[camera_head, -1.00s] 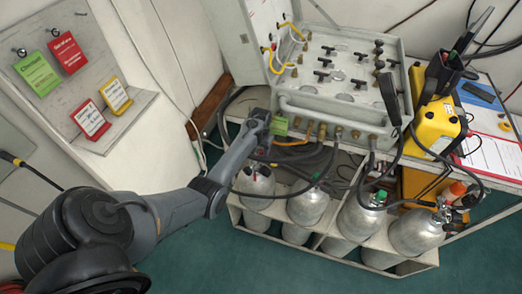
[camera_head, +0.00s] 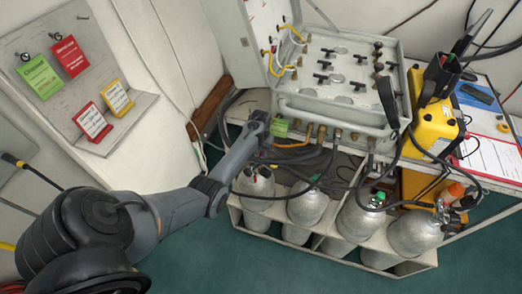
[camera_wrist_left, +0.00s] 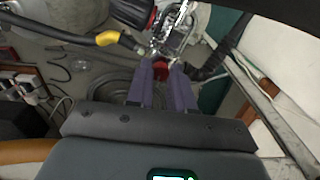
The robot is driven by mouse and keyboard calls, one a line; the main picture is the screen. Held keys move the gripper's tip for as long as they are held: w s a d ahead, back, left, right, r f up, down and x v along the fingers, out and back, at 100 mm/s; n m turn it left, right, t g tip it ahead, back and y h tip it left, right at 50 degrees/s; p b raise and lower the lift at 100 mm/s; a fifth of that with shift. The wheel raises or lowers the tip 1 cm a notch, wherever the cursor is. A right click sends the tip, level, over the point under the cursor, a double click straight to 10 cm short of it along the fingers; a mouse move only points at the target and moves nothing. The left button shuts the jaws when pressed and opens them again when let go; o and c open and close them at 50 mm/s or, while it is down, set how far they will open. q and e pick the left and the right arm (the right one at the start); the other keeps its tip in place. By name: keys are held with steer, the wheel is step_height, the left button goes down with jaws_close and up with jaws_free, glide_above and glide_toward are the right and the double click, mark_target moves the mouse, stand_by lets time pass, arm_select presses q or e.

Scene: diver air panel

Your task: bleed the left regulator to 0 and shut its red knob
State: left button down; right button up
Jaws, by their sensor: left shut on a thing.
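The left regulator is a shiny metal body (camera_wrist_left: 177,27) at the top middle of the left wrist view. A small red knob (camera_wrist_left: 160,70) sits just below it, between my left fingertips. My left gripper (camera_wrist_left: 161,67) is shut on this red knob, and its fingers cover part of it. A larger black and red knob (camera_wrist_left: 134,12) lies just above and left, apart from the fingers. In the head view my left arm reaches to the leftmost cylinder (camera_head: 254,188), where my wrist hides most of the regulator. I cannot read a gauge. My right gripper is not in view.
Several silver cylinders stand in a white rack (camera_head: 330,245), with dark hoses around their tops. The grey air panel (camera_head: 345,75) is behind them. A yellow hose fitting (camera_wrist_left: 107,38) is left of the knobs. Tags (camera_head: 38,75) hang on the left wall. Green floor lies in front.

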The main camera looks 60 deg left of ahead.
arm_select(q)
steer(key=n+p, duration=0.2)
steer(key=shift+r+n, duration=0.2)
steer(key=shift+n, duration=0.1)
steer(key=shift+n+p, duration=0.5)
steer(key=shift+n, duration=0.3)
steer(key=n+p, duration=0.1)
steer(key=n, duration=0.3)
steer(key=shift+f+n, duration=0.15)
steer(key=shift+n, duration=0.15)
steer(key=n, duration=0.2)
steer(key=shift+n, duration=0.4)
steer(key=n, duration=0.2)
steer(key=shift+n, duration=0.4)
steer(key=n+b, duration=0.1)
steer(key=n, duration=0.4)
steer(key=shift+f+n, duration=0.1)
steer(key=shift+n, duration=0.2)
steer(key=c, duration=1)
jaws_free()
